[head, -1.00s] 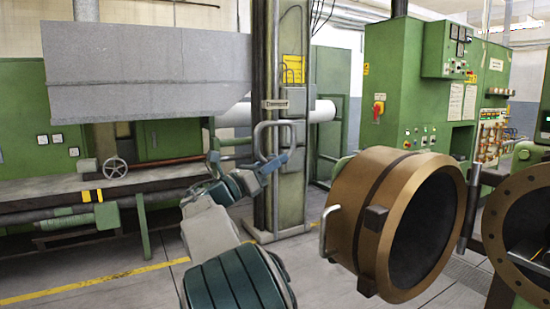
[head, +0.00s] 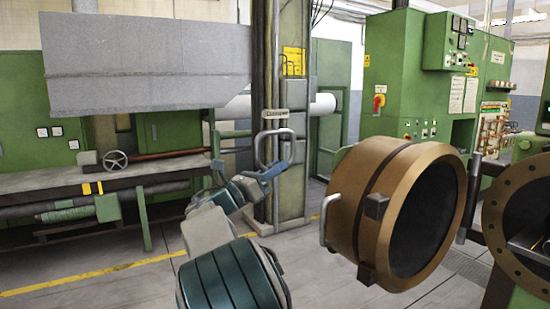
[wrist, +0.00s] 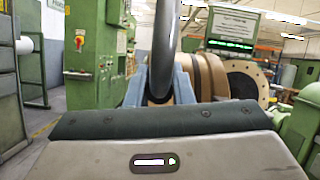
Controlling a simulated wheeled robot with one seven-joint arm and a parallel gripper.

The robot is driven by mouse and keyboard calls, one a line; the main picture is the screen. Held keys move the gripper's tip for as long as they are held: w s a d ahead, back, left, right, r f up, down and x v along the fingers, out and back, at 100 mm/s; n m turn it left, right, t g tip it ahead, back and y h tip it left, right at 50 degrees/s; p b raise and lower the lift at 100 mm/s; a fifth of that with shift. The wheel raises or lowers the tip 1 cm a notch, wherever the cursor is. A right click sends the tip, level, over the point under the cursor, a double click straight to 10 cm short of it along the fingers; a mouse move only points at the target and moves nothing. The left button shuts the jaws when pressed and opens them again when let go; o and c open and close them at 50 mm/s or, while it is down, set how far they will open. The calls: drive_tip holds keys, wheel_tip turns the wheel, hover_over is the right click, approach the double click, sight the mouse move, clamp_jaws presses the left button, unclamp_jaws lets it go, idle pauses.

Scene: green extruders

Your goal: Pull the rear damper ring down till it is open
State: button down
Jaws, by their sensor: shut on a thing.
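The damper ring (head: 258,148) is a grey rounded loop hanging in front of the green column (head: 295,190), below a small plate (head: 275,113) with lettering. My gripper (head: 281,164) is at the lower part of the ring. In the wrist view the ring (wrist: 165,45) rises as a dark grey bar between the two blue fingers (wrist: 160,86), which are shut on it.
A large bronze drum (head: 360,190) with a side handle stands at the right, close to my arm. A flanged ring (head: 491,220) is beyond it. A workbench with a handwheel (head: 115,160) is at the left. Open floor lies between bench and column.

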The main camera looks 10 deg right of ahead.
drive_tip(key=shift+f, duration=0.7)
drive_tip(key=c, duration=1.3)
unclamp_jaws()
drive_tip(key=shift+f, duration=0.1)
drive_tip(key=b+v, duration=0.2)
drive_tip(key=v, duration=1.2)
drive_tip(key=shift+w, duration=0.1)
